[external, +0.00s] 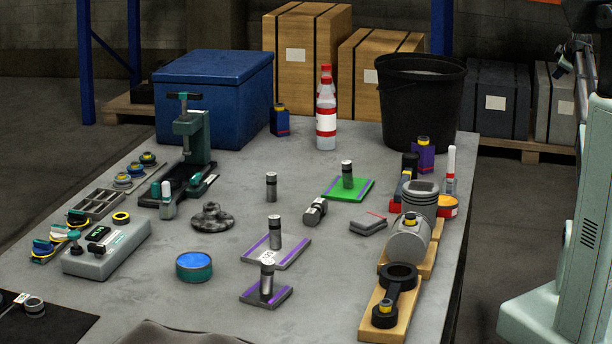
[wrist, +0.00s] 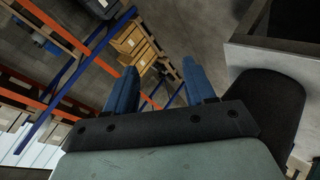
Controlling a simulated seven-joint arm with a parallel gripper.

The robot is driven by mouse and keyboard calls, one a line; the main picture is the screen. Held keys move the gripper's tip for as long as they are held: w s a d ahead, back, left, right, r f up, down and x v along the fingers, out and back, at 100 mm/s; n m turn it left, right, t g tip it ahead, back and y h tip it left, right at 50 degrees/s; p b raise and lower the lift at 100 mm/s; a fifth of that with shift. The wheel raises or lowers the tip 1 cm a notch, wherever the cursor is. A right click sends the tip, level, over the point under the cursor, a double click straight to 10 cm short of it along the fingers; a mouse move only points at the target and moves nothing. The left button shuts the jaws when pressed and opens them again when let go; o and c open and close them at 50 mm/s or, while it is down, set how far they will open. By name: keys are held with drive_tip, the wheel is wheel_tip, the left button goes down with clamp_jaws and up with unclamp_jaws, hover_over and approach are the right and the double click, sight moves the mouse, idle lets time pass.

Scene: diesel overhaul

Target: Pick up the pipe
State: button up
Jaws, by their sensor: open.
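I cannot tell for sure which thing is the pipe. Several short metal cylinders are on the grey table. One stands alone near the middle (external: 271,187), and one lies on its side (external: 315,211). Another stands on a green plate (external: 361,192). Two more, a middle cylinder (external: 275,232) and a front cylinder (external: 267,277), stand on or at purple-striped plates. My gripper (wrist: 160,85) is open in the wrist view, its two blue fingers apart with nothing between them. It points away from the table top, toward the room.
A blue cooler (external: 212,95), red-capped bottles (external: 326,115) and a black bucket (external: 418,105) line the back. A green press (external: 190,150) stands left. A piston (external: 410,235) and a connecting rod (external: 395,285) occupy wooden blocks at right. Bare table lies between the small parts.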

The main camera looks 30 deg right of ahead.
drive_tip(key=w+a+r+n+y, duration=0.1)
drive_tip(key=w+a+r+n, duration=0.15)
drive_tip(key=a, duration=0.55)
drive_tip(key=w+a+r+n+y, duration=0.1)
drive_tip(key=w+a+r+n, duration=0.2)
drive_tip(key=a, duration=0.4)
drive_tip(key=w+a+f+n+g+y, duration=0.1)
drive_tip(key=w+a+f+n, duration=0.15)
drive_tip(key=a, duration=0.95)
drive_tip(key=w+a+f+n+g+y, duration=0.1)
drive_tip(key=w+a+f+n+g, duration=0.15)
drive_tip(key=a, duration=0.85)
drive_tip(key=w+a+f+n+g+y, duration=0.15)
drive_tip(key=a+f, duration=0.25)
drive_tip(key=a, duration=0.8)
drive_tip(key=n+g, duration=0.4)
drive_tip(key=n, duration=0.4)
hover_over(315, 208)
wheel_tip(315, 208, down, 10)
drive_tip(key=shift+h, duration=0.45)
drive_tip(key=f, duration=0.8)
drive_tip(key=shift+w+d, duration=0.1)
drive_tip(key=shift+w, duration=0.1)
drive_tip(key=shift+s+f, duration=0.15)
drive_tip(key=shift+f, duration=1.15)
drive_tip(key=shift+s+f, duration=0.1)
drive_tip(key=shift+f, duration=1.2)
